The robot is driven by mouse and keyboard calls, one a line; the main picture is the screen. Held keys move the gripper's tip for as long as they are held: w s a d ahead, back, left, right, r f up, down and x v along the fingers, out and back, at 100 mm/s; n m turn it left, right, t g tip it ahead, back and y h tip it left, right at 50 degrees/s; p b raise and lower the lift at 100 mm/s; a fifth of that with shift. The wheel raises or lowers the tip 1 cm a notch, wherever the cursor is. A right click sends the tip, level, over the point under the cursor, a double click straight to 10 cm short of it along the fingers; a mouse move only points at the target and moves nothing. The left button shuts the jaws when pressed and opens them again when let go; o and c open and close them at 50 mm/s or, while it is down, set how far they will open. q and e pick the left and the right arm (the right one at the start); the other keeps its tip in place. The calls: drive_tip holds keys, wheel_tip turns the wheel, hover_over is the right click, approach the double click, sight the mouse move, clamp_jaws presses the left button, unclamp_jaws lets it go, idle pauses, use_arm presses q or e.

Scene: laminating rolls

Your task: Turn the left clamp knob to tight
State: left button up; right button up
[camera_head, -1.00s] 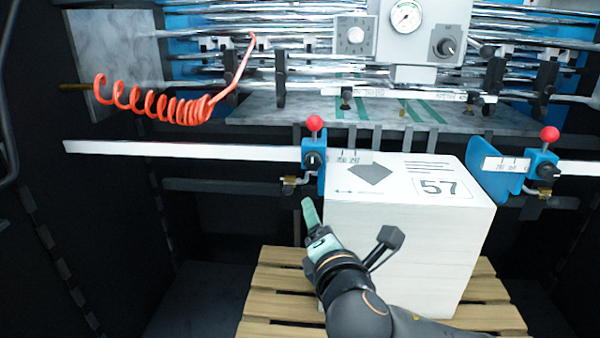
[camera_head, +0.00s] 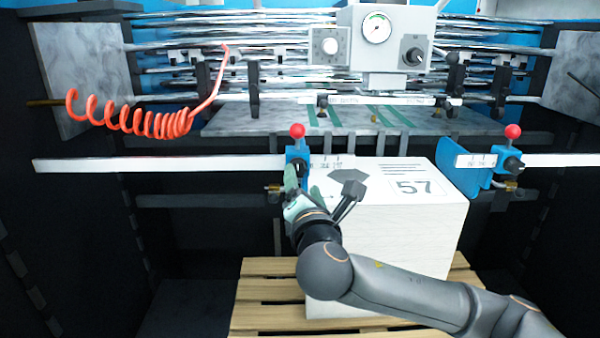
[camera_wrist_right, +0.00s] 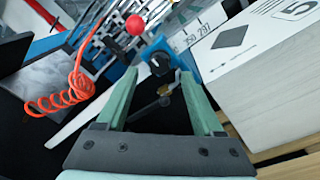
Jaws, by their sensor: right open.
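The left clamp is a blue block (camera_head: 297,153) with a red ball on top, on a white ruled rail, beside the stack's left edge. Its black clamp knob (camera_head: 299,165) faces me and is partly covered by my right gripper in the head view. In the right wrist view the black knob (camera_wrist_right: 160,62) shows just beyond the fingertips, between their lines. My right gripper (camera_head: 292,180) is open and empty, its green fingers pointing at the clamp; they also show in the wrist view (camera_wrist_right: 158,76). I cannot tell whether they touch it. My left gripper is not in view.
A white paper stack (camera_head: 390,240) marked 57 stands on a wooden pallet (camera_head: 262,290), right of my gripper. A second blue clamp (camera_head: 480,168) is at the right. A red coiled hose (camera_head: 130,118) hangs at the left. A small brass fitting (camera_wrist_right: 165,90) is below the knob.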

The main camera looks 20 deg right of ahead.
sight(300, 170)
drive_tip(key=shift+w+d, duration=0.25)
drive_tip(key=shift+w, duration=0.9)
drive_tip(key=shift+w+d, duration=0.2)
drive_tip(key=shift+w, duration=0.95)
drive_tip(key=shift+c, duration=0.4)
clamp_jaws()
